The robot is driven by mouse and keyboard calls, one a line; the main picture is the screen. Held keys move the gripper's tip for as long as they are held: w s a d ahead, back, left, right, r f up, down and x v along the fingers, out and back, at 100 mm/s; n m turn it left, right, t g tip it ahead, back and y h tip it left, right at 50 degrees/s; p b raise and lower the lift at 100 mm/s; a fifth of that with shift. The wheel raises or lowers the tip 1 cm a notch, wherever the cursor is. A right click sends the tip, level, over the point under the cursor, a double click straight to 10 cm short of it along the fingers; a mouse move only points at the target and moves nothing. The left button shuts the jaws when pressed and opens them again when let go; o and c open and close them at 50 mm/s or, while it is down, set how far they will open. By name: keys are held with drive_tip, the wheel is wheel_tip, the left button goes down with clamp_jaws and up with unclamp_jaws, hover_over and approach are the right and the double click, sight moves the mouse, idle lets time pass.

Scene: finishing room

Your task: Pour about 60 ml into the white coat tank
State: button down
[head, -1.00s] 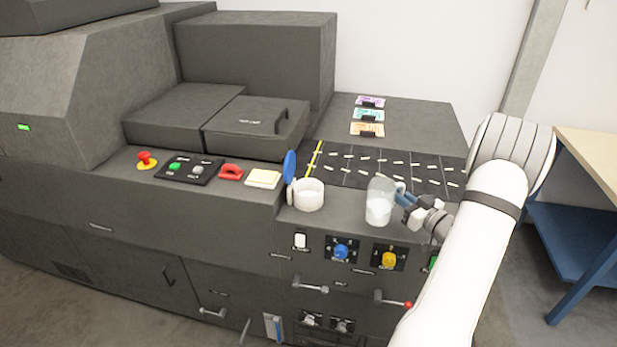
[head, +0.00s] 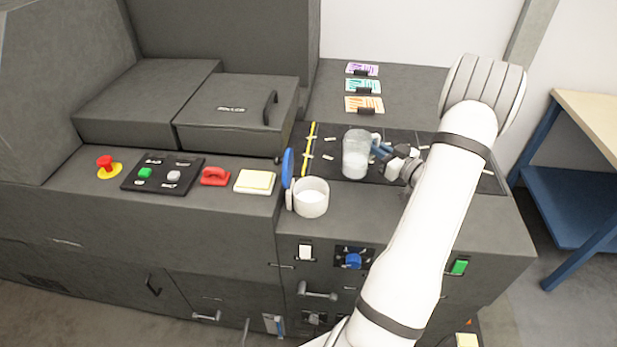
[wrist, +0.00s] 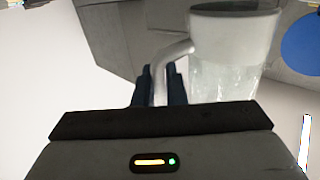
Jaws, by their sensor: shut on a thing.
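The white coat tank (head: 311,203) is a round white cup-like vessel at the front of the machine top, its blue lid (head: 288,168) standing open on its left side. Its inside looks white. My gripper (head: 380,150) is shut on the handle of a clear jug (head: 355,160) with whitish liquid in its lower part. The jug is upright, up and to the right of the tank in the head view, apart from it. In the wrist view the jug (wrist: 225,60) stands right of the fingers, which close around its handle; the blue lid (wrist: 301,45) shows at the right edge.
A dark marked mat (head: 330,140) with a yellow line lies behind the tank. Purple, teal and orange cards (head: 364,104) lie further back.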

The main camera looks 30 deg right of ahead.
sight(366, 150)
drive_tip(key=shift+s+d, duration=0.1)
drive_tip(key=shift+s, duration=0.1)
idle(0.3)
drive_tip(key=a+n+b, duration=0.1)
drive_tip(key=n, duration=0.1)
drive_tip(key=a+n+b, duration=0.1)
drive_tip(key=a+n, duration=0.1)
drive_tip(key=a+n+g+h+b, duration=0.1)
drive_tip(key=a+n, duration=0.1)
drive_tip(key=shift+s+a+r+n+b, duration=0.1)
drive_tip(key=shift+s+r+n+b, duration=0.1)
drive_tip(key=shift+r+n+b, duration=0.15)
drive_tip(key=shift+a+r+n+h, duration=0.25)
drive_tip(key=shift+a+n, duration=0.2)
drive_tip(key=shift+n, duration=0.4)
drive_tip(key=shift+a+r+n, duration=0.3)
drive_tip(key=shift+r+n, duration=0.4)
drive_tip(key=shift+r, duration=0.05)
drive_tip(key=shift+a+r+n+g+h, duration=0.3)
drive_tip(key=shift+r+n+h, duration=0.05)
drive_tip(key=shift+r+n, duration=0.1)
